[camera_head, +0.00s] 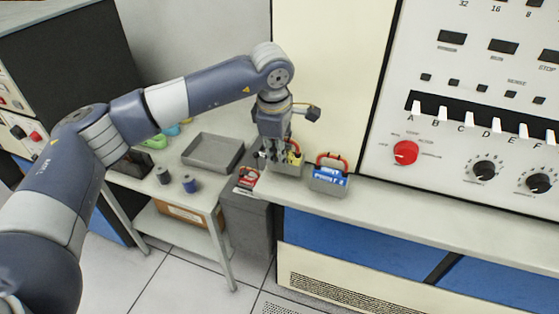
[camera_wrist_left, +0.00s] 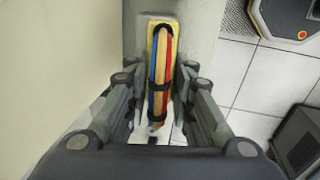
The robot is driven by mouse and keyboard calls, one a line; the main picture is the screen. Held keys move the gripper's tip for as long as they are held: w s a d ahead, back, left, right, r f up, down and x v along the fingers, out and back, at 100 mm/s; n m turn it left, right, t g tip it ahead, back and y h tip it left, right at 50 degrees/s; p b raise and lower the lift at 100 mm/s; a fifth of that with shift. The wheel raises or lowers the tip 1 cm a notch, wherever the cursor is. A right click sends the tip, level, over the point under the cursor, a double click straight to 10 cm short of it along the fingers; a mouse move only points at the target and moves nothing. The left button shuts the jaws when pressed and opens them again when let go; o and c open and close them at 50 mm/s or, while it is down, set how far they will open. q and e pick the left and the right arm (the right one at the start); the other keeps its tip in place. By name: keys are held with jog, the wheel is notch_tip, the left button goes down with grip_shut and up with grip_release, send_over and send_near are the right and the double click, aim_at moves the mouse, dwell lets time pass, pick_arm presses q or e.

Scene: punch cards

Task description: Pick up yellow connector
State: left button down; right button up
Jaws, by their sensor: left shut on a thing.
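The yellow connector (camera_head: 296,158) is at a grey holder on the ledge, partly hidden by my left gripper (camera_head: 272,157). In the left wrist view the yellow connector (camera_wrist_left: 161,22) has red, blue and yellowish wires along it, tied with black bands. My left gripper's fingers (camera_wrist_left: 160,118) are on both sides of the wire bundle and shut on it. The gripper points down over the holder; whether the connector is clear of the holder cannot be told. My right gripper is not in view.
A blue connector (camera_head: 330,177) with a red loop sits in a holder to the right. A red connector (camera_head: 247,179) is to the left. A grey tray (camera_head: 213,151) and dark blue spools (camera_head: 190,184) are on the side table. A control panel (camera_head: 470,110) rises behind the ledge.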

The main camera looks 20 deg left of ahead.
pick_arm(q)
jog(key=s+d+r+b, duration=0.1)
jog(key=s+d+b, duration=0.2)
jog(key=s, duration=0.4)
jog(key=s+d+r+b, duration=0.2)
jog(key=s+b, duration=0.1)
jog(key=s, duration=0.5)
jog(key=shift+s+d+r+p, duration=0.1)
jog(key=shift+r+p, duration=0.55)
jog(key=shift+r, duration=0.5)
jog(key=shift+d+r+p, duration=0.1)
jog(key=shift+r+p, duration=0.5)
jog(key=shift+r, duration=0.55)
jog(key=shift+a, duration=0.1)
